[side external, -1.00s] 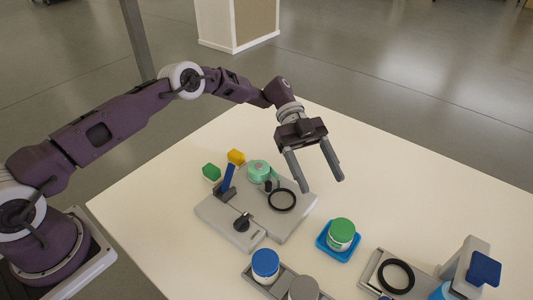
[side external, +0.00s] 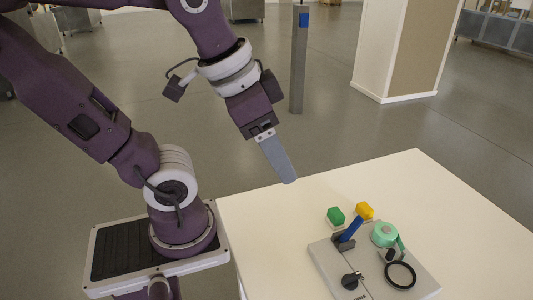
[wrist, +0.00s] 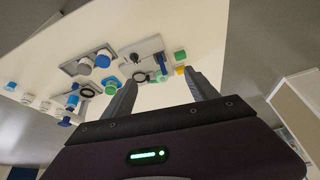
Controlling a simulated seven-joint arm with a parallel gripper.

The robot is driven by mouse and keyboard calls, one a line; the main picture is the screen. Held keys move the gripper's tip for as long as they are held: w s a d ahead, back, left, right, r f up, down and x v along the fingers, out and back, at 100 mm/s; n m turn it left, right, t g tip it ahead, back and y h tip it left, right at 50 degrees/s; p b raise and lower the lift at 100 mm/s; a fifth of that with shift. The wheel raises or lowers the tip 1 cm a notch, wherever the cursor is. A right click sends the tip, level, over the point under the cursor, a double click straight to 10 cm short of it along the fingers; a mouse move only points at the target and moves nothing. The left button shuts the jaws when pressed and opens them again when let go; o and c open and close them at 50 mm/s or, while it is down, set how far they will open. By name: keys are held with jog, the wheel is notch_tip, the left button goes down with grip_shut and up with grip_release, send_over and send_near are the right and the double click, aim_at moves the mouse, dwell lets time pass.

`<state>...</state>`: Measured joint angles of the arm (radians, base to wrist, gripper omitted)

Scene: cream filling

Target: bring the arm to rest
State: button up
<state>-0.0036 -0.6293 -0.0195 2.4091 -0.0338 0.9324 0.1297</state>
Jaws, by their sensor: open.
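My gripper (side external: 288,180) hangs in the air near the left edge of the cream table (side external: 480,220), tilted downward and touching nothing. Its fingers overlap in the side view. In the wrist view my gripper (wrist: 164,80) shows two grey fingers spread apart with nothing between them. My arm is folded back toward its base.
A grey fixture (side external: 330,262) carries a blue lever, a mint-green round part (side external: 384,234) and a black ring (side external: 400,275). The wrist view shows several jars, including a blue-lidded one (wrist: 103,61).

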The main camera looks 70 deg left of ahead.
jog(key=shift+s+a+f+n+t, duration=0.15)
jog(key=shift+s+a+f+n, duration=0.15)
jog(key=shift+s, duration=0.2)
jog(key=shift+s+a+f+n+t, duration=0.15)
jog(key=shift+s+f+n, duration=0.1)
jog(key=shift+s+n, duration=0.2)
dwell(0.6)
